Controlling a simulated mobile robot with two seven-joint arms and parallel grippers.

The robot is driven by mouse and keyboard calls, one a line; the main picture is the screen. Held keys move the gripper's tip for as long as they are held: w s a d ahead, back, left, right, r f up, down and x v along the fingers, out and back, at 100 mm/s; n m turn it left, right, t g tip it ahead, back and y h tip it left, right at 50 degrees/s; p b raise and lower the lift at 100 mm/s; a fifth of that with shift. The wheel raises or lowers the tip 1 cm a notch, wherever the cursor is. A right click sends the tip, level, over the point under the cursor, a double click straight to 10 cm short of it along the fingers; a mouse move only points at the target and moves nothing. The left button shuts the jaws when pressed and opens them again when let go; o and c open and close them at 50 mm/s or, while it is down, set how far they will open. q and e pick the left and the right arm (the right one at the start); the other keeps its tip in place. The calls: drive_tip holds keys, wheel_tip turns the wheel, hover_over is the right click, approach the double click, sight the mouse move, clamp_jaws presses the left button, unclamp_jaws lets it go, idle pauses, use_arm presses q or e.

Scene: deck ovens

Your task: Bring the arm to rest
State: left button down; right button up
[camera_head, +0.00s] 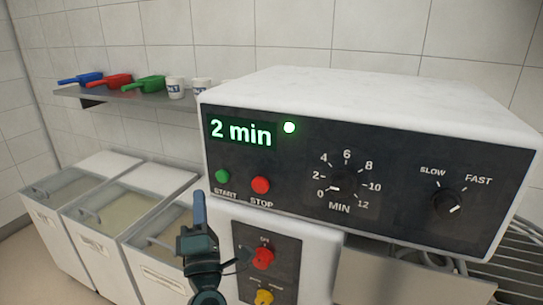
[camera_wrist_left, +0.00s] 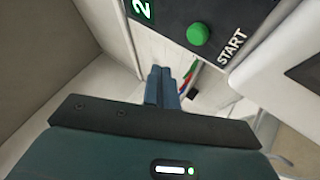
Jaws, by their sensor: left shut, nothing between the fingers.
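My left gripper (camera_head: 198,196) points upward in front of the machine, just below and left of its control panel (camera_head: 300,170). Its two blue fingers are together with nothing between them; they also show in the wrist view (camera_wrist_left: 161,72). In the head view the fingertips are a little below the green START button (camera_head: 222,176) and left of the red STOP button (camera_head: 261,185). In the wrist view the START button (camera_wrist_left: 198,33) is ahead and to the right of the fingertips, apart from them. My right gripper is out of view.
A lower panel carries a red knob (camera_head: 263,258) and a yellow knob (camera_head: 264,297). Lidded bins (camera_head: 95,238) stand at left. A wall shelf (camera_head: 130,98) holds scoops and cups.

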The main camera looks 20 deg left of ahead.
use_arm(q)
drive_tip(key=s+d+f+m+h+p, duration=0.2)
drive_tip(key=d+f+m+h, duration=0.55)
drive_tip(key=m+h, duration=0.45)
drive_tip(key=s+d+f+m+g+h, duration=0.1)
drive_tip(key=s+d+f+m+g, duration=0.1)
drive_tip(key=s+f+m, duration=0.3)
drive_tip(key=s+d+f+m+g+h+p, duration=0.1)
drive_tip(key=s+d+f+m+g, duration=0.2)
drive_tip(key=s+f+m+g, duration=0.2)
drive_tip(key=s+d+f+m+g+h, duration=0.1)
drive_tip(key=s+d+f+m+g, duration=0.2)
drive_tip(key=f, duration=0.6)
drive_tip(key=s+m, duration=0.2)
drive_tip(key=m, duration=0.1)
drive_tip(key=shift+s+g+h, duration=0.2)
drive_tip(key=shift+g+h, duration=0.1)
drive_tip(key=shift+g, duration=0.1)
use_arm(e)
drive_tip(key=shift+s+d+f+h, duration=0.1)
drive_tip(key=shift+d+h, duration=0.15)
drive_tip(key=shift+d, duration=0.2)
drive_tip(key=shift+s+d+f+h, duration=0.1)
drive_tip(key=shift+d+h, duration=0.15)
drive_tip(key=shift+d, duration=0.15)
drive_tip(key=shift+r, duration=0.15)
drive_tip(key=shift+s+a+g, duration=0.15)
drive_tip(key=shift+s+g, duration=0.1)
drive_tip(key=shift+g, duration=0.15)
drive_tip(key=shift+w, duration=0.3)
